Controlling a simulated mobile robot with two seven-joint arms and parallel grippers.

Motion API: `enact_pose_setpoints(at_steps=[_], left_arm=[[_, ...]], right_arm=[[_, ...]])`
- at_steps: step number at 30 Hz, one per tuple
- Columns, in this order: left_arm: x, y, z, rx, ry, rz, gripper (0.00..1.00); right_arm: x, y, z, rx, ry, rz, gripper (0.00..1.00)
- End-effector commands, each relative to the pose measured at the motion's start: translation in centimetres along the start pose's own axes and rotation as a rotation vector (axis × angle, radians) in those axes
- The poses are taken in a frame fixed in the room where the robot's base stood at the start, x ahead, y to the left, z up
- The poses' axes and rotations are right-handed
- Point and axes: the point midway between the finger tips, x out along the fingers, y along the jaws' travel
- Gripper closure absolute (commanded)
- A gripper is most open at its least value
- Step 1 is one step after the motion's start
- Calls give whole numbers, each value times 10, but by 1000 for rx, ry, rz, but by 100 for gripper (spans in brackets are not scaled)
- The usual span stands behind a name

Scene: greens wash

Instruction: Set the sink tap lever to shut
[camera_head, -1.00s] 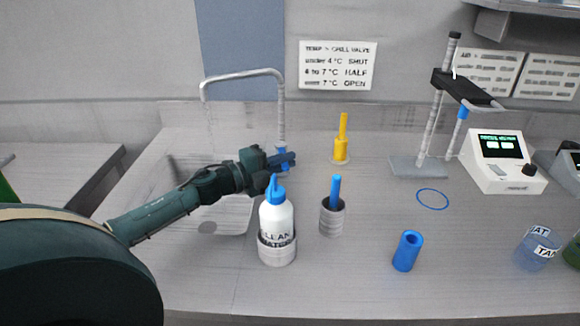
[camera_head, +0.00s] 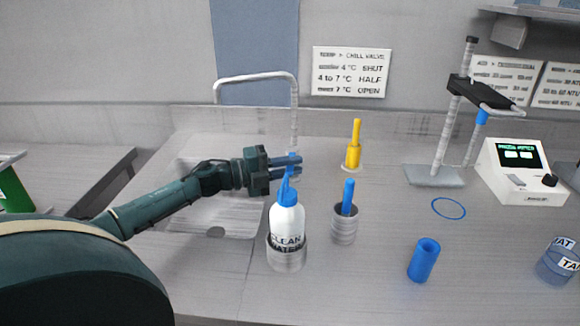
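The sink tap has a tall silver spout (camera_head: 256,76) arching over the basin (camera_head: 215,215), with its upright (camera_head: 294,115) at the right. Blue shows at the foot of the upright, where the tap lever seems to be; it is mostly hidden by my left gripper (camera_head: 298,166). That gripper reaches in from the left with its fingers pointing right, at the tap's foot and behind the bottle's nozzle. Two fingers show one above the other; whether they hold the lever is unclear. My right gripper is not in view.
A white wash bottle (camera_head: 286,222) with a blue nozzle stands in a grey holder close in front of my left gripper. A yellow-handled valve (camera_head: 353,150), a grey cup (camera_head: 344,228) with a blue handle and a blue cylinder (camera_head: 424,260) stand to the right.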

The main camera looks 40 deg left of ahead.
Motion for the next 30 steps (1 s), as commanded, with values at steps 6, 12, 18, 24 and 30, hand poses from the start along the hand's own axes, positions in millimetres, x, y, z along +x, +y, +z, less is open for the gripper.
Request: enact_pose_setpoints(at_steps=[6,12,18,24,30], left_arm=[[0,0,0,0,-1,0,68],[0,0,0,0,-2,0,68],[-13,2,0,-1,-3,4,68],[-42,3,0,-2,-3,5,68],[-73,2,0,-3,-2,5,68]], right_arm=[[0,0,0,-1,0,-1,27],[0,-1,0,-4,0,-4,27],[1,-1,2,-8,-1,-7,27],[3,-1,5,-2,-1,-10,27],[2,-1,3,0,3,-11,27]])
